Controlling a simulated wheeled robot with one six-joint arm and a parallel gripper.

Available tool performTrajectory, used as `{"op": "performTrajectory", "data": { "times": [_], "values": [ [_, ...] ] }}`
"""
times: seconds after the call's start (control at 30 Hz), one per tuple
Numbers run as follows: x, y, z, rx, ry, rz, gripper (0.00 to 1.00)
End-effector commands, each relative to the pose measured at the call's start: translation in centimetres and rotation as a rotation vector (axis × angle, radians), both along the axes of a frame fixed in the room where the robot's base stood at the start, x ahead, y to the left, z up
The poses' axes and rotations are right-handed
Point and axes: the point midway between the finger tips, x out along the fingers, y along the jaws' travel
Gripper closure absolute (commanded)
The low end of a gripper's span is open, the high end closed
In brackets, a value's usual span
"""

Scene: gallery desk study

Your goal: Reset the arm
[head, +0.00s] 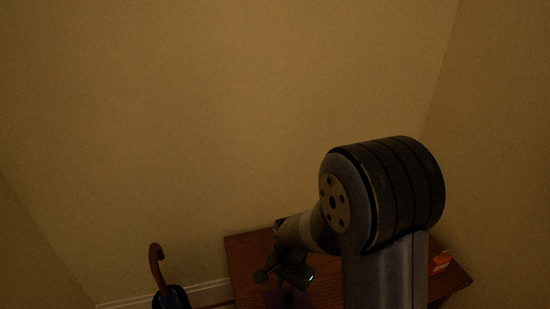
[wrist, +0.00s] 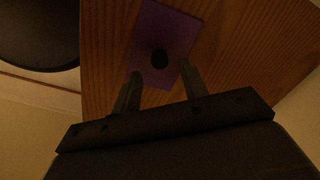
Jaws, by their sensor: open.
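My arm reaches out over a wooden desk (head: 247,258) in the head view. My gripper (head: 284,293) hangs at its end, above the desk, dark and partly hard to make out. In the wrist view my gripper (wrist: 160,82) has its two fingers apart, with nothing held between them.
An umbrella with a curved brown handle (head: 155,262) stands in a dark holder left of the desk. A small orange item (head: 439,262) lies at the desk's right. Plain walls (head: 220,120) close in behind and at the right. A dark round shape (wrist: 38,30) shows in the wrist view.

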Motion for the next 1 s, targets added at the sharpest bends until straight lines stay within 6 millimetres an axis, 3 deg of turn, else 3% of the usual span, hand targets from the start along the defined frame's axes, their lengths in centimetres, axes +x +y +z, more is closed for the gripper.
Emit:
{"op": "performTrajectory", "data": {
  "times": [0.47, 0.63, 0.77, 0.8, 1.0],
  "values": [
    [0.0, 0.0, 0.5, 0.000, 0.000, 0.000, 0.58],
    [-0.1, 0.0, -1.0, -0.001, 0.003, 0.000, 0.58],
    [-0.1, 0.0, -3.4, -0.002, 0.004, 0.000, 0.58],
    [0.1, 0.0, -1.3, 0.001, -0.003, 0.000, 0.58],
    [0.1, 0.0, 3.0, 0.002, -0.004, 0.000, 0.58]
  ]
}}
